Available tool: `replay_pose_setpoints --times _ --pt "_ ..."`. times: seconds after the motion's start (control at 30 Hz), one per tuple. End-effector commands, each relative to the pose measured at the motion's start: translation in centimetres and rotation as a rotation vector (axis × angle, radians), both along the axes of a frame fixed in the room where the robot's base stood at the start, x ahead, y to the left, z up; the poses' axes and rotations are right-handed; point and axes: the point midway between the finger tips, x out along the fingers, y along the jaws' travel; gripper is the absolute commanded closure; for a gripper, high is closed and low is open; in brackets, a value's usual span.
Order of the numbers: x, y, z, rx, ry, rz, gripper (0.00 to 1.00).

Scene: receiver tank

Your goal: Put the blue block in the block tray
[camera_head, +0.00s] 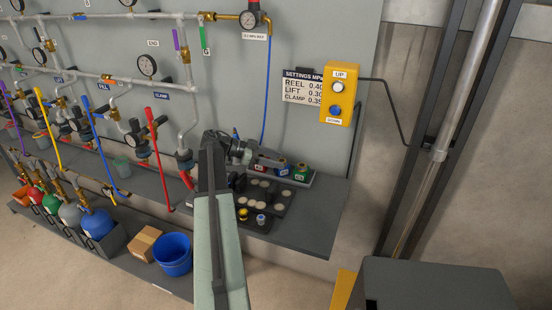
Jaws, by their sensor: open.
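A small blue piece (283,170), which looks like the blue block, sits between a red piece (262,165) and a green piece (301,172). They stand in a row on a narrow grey tray (308,181) at the back of the shelf. I cannot tell whether this is the block tray. A dark tray (284,212) with pale round discs lies in front of it. My gripper (247,154) is open, just left of the row and close to the red piece. My arm hides part of the shelf, and the fingertips are small and hard to make out.
The grey shelf (318,222) has free room at its right. A yellow up/down control box (340,93) and a settings sign (299,87) hang above. Pipes and gauges fill the left. A blue bucket (172,253) and cardboard box (143,242) stand below.

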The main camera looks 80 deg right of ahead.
Motion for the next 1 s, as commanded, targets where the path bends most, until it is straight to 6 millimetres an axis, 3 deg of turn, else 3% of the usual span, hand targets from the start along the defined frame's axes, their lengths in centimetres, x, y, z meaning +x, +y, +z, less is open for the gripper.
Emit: replay_pose_setpoints --times 0.5,1.0 --pt "9.5 2.6 4.5 0.0 0.0 0.002 0.49" --pt "11.5 3.4 5.2 0.0 0.0 0.012 0.49"
